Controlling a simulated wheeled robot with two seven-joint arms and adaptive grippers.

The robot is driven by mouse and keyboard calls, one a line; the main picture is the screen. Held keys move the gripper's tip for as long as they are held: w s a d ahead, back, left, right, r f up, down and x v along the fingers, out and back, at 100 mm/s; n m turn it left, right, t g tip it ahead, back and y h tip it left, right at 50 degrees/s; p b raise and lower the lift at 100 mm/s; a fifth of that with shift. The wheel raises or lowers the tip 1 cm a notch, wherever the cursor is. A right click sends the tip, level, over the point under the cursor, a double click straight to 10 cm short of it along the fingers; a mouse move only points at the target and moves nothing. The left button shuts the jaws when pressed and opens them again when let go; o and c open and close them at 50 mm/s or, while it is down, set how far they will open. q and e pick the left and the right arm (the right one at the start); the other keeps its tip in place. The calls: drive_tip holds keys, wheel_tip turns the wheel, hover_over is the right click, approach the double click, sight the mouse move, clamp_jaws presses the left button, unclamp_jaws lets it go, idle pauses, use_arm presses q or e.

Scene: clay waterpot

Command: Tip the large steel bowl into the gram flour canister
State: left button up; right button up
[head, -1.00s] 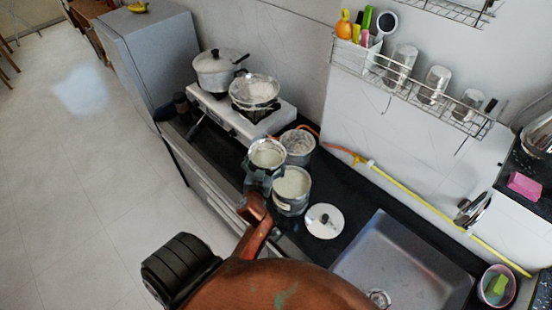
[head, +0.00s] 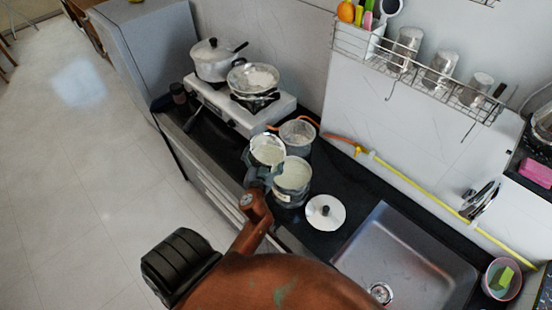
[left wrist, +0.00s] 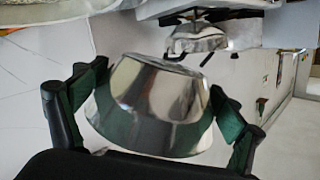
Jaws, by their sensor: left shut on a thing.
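The large steel bowl (head: 253,146) with pale contents is held just left of an open steel canister (head: 290,188) on the dark counter. The canister holds pale flour and appears to be the gram flour canister. The bowl leans toward it, and their rims overlap in the picture. My left gripper (head: 262,174) is shut on the bowl. In the left wrist view, the shiny outside of the bowl (left wrist: 150,105) sits between the fingers. I cannot tell whether anything is falling from the bowl. My right gripper is not in view.
Another steel pot (head: 298,134) stands close behind the bowl and canister. A white lid (head: 337,214) lies to the right, before the sink (head: 400,255). The white stove (head: 225,105) carries a lidded pot (head: 212,65) and a pan (head: 253,78). A yellow hose (head: 420,186) runs along the wall.

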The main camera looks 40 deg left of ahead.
use_arm(q)
drive_tip(key=shift+f+m+b, duration=0.3)
drive_tip(key=shift+m+b, duration=0.1)
drive_tip(key=shift+m, duration=0.2)
drive_tip(key=c, duration=0.3)
drive_tip(key=shift+c, duration=0.2)
drive_tip(key=shift+m, duration=0.7)
drive_tip(key=shift+r+y, duration=0.1)
drive_tip(key=shift+y, duration=0.2)
